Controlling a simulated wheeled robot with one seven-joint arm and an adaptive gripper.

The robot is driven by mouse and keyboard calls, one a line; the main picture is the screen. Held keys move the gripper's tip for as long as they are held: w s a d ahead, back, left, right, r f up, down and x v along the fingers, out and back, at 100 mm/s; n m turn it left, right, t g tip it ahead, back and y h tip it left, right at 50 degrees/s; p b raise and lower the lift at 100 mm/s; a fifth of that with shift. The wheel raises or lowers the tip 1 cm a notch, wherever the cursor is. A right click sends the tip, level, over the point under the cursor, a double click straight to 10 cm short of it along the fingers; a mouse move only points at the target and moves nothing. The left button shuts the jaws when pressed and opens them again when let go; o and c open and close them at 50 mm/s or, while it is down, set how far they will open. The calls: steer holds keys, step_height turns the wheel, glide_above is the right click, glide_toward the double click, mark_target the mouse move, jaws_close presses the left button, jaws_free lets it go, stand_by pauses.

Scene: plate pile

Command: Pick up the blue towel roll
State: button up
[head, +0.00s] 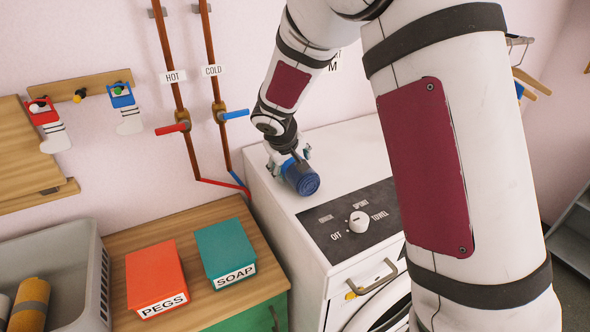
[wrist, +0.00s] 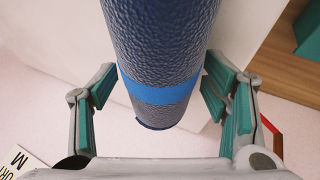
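The blue towel roll (head: 302,178) is dark blue and textured, with one end facing the head camera above the white machine top. In the wrist view it (wrist: 160,45) runs down from the top edge, with a brighter blue band near its far end. My gripper (head: 291,158) is at the roll from behind. In the wrist view my gripper (wrist: 162,75) has bent fingers with green pads on both sides of the roll. The fingertips reach in at its sides and look shut on it. Their contact underneath is hidden, and any gap below the roll is unclear.
The white machine (head: 330,145) has a dial panel (head: 350,217) at its front. To its left, a wooden top (head: 198,297) holds an orange pegs box (head: 157,273) and a teal soap box (head: 225,252). A grey basket (head: 85,255) stands farther left. Pipes (head: 177,90) run up the wall behind.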

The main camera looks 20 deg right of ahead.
steer(key=c, duration=0.9)
steer(key=shift+r, duration=0.1)
